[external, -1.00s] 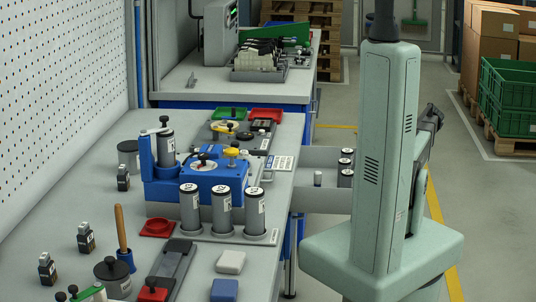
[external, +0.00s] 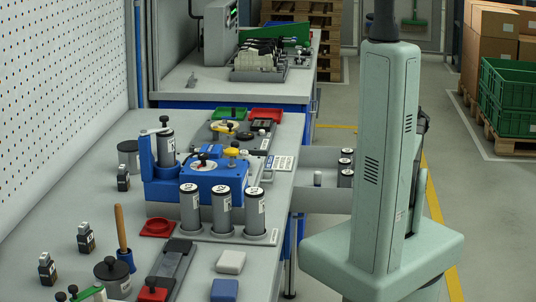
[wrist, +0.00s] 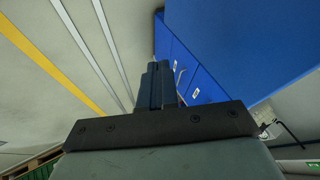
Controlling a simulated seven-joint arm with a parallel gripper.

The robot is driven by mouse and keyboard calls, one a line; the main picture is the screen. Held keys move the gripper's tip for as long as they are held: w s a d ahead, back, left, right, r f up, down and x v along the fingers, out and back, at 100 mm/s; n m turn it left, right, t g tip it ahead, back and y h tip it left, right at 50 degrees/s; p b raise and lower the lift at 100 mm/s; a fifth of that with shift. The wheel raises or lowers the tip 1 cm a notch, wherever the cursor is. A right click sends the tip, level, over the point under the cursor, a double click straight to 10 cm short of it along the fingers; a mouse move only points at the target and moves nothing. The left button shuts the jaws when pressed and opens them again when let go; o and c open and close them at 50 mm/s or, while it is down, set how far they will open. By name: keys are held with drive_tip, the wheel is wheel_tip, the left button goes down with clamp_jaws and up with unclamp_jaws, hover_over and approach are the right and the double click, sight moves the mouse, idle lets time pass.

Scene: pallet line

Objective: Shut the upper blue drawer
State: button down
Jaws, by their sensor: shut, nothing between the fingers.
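The open drawer (external: 322,200) sticks out from the right side of the workbench in the external view. Its grey inside shows, with several black-topped grey cylinders and one small cylinder in it; its front end is hidden behind my arm. My gripper (wrist: 160,68) is shut and empty in the wrist view and hidden in the external view. Blue drawer fronts (wrist: 184,66) with white labels and handles show just right of the fingertips. A large blue panel (wrist: 245,40) fills the upper right; I cannot tell whether it belongs to the upper drawer. I see no clear contact.
The workbench (external: 195,262) carries three labelled cylinders (external: 221,210) in a rack near its right edge, and a blue fixture (external: 205,185). Green crates (external: 508,98) stand on a pallet at the far right. The floor aisle beyond the drawer is clear.

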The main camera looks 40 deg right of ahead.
sight(315, 148)
drive_tip(key=shift+w+a, duration=1.45)
drive_tip(key=shift+a, duration=0.1)
drive_tip(key=w+a, duration=1.8)
drive_tip(key=shift+w+a, duration=0.15)
drive_tip(key=shift+w, duration=0.15)
